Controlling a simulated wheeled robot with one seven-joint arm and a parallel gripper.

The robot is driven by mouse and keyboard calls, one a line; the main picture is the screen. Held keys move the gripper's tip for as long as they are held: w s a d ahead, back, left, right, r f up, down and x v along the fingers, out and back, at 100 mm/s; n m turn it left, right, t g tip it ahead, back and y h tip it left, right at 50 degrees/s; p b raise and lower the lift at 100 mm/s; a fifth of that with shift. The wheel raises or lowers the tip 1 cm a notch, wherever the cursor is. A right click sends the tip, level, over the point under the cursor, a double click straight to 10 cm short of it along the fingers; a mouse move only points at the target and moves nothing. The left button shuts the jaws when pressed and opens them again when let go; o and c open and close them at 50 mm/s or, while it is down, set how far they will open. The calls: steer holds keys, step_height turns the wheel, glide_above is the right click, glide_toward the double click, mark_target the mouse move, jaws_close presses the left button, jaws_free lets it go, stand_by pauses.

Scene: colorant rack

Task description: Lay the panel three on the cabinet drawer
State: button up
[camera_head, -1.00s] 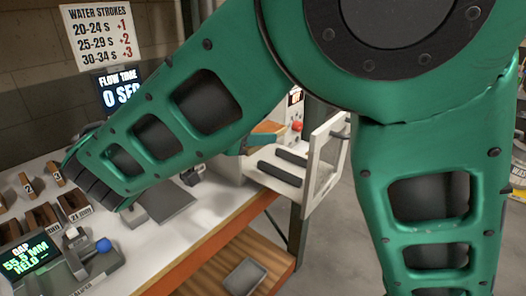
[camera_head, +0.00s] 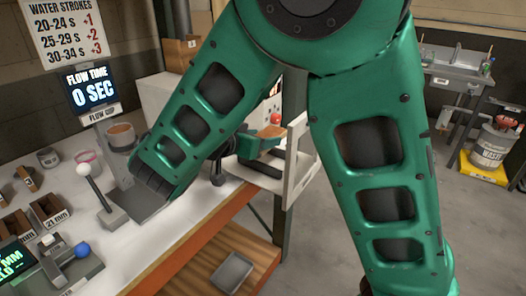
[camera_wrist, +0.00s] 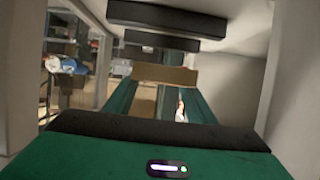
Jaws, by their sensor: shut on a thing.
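The tan panel (camera_head: 270,132) is at the tip of my gripper (camera_head: 257,142), over the pulled-out drawer (camera_head: 297,182) of the white cabinet (camera_head: 165,92). In the wrist view my gripper (camera_wrist: 160,92) is shut on the panel (camera_wrist: 165,76), which spans across the two green fingers. The drawer has a white framed front and dark bars inside; two dark bars (camera_wrist: 152,19) show in the wrist view, apart from the panel. My own arm hides part of the drawer and cabinet. The number on the panel cannot be read.
The white bench (camera_head: 207,203) holds a flow cup stand (camera_head: 122,135), a lever with a white knob (camera_head: 84,170) and small wooden holders (camera_head: 47,208). A grey tray (camera_head: 234,271) lies on the lower shelf.

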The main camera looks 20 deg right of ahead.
steer(key=shift+w+d+f, duration=0.25)
steer(key=shift+d+f, duration=0.15)
steer(key=shift+d, duration=0.15)
steer(key=shift+f, duration=1.95)
steer(key=o, duration=1.4)
steer(key=shift+a, duration=0.1)
steer(key=v, duration=1.2)
